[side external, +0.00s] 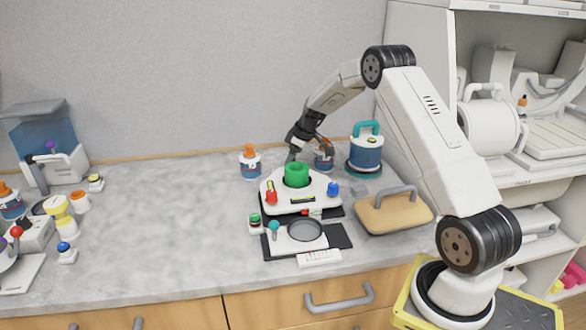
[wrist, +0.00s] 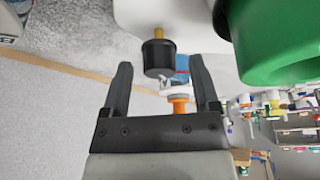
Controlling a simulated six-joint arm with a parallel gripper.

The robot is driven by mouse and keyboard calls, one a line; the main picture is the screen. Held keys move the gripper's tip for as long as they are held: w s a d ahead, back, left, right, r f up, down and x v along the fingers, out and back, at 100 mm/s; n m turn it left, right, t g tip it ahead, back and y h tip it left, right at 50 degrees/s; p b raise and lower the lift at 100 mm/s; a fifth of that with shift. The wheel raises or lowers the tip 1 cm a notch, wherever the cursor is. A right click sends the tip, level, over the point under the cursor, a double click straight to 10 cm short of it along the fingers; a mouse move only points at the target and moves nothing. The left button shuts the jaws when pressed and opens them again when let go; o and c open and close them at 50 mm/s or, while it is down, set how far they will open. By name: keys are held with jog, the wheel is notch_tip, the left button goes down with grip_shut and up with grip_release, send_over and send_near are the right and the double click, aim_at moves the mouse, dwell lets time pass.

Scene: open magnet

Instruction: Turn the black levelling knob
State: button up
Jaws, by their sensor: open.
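The black levelling knob (wrist: 158,57) is a short dark cylinder on a yellow stem, jutting from the white device body (wrist: 180,22) in the wrist view. My gripper (wrist: 160,66) is open, with one finger on each side of the knob in the picture. A gap shows between each finger and the knob; how far the knob reaches between the fingers in depth I cannot tell. In the side view my gripper (side external: 307,149) is at the back of the white device (side external: 318,190), and I cannot make out the black knob there.
A green cylinder (wrist: 278,40) stands on the device, close to the right finger in the wrist view. In the side view, orange-capped jars (side external: 250,163) and a blue container with teal handle (side external: 366,153) stand nearby.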

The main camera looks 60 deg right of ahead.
jog(key=shift+f, duration=0.15)
grip_shut()
jog(key=shift+a+m, duration=0.1)
jog(key=shift+m, duration=0.4)
